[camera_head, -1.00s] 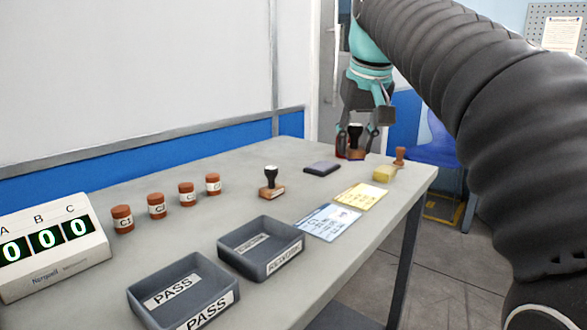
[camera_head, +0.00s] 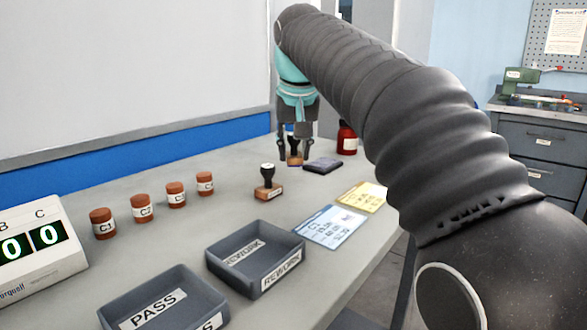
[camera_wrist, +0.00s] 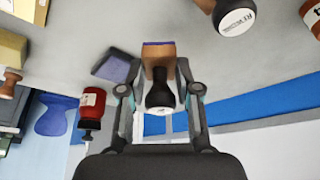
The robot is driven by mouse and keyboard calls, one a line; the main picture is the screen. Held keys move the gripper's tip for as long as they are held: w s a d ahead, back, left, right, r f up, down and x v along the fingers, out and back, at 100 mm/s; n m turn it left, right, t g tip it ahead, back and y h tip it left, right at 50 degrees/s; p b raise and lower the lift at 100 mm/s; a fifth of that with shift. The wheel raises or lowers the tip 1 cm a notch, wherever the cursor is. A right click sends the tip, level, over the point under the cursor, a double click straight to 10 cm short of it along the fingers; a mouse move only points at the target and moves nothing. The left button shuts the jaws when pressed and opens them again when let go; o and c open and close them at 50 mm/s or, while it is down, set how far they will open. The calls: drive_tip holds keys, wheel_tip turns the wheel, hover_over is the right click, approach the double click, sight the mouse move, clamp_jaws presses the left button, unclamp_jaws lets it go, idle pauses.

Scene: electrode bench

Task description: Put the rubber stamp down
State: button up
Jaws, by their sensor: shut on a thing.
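My gripper (camera_head: 295,158) is shut on a rubber stamp (camera_head: 294,160) with a black handle and a wooden base, over the far part of the bench. In the wrist view the held stamp (camera_wrist: 159,62) sits between the two fingers (camera_wrist: 160,92), with a purple-blue edge at its base. I cannot tell whether its base touches the bench. A dark ink pad (camera_head: 322,165) lies just right of the gripper; it also shows in the wrist view (camera_wrist: 117,67). A second stamp (camera_head: 268,188) stands upright on the bench, nearer to the camera.
A red bottle (camera_head: 347,138) stands right of the ink pad. Several brown jars (camera_head: 142,208) line the left. The REWORK tray (camera_head: 288,268) and PASS tray (camera_head: 205,295) are in front. Blue (camera_head: 328,226) and yellow (camera_head: 364,195) cards lie right. Bare bench (camera_head: 235,165) shows left of the gripper.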

sight(295, 157)
drive_tip(key=shift+f+b, duration=0.6)
drive_tip(key=shift+f, duration=1.45)
drive_tip(key=shift+f, duration=0.15)
drive_tip(key=o, duration=0.9)
drive_tip(key=p+v, duration=0.3)
drive_tip(key=v, duration=0.9)
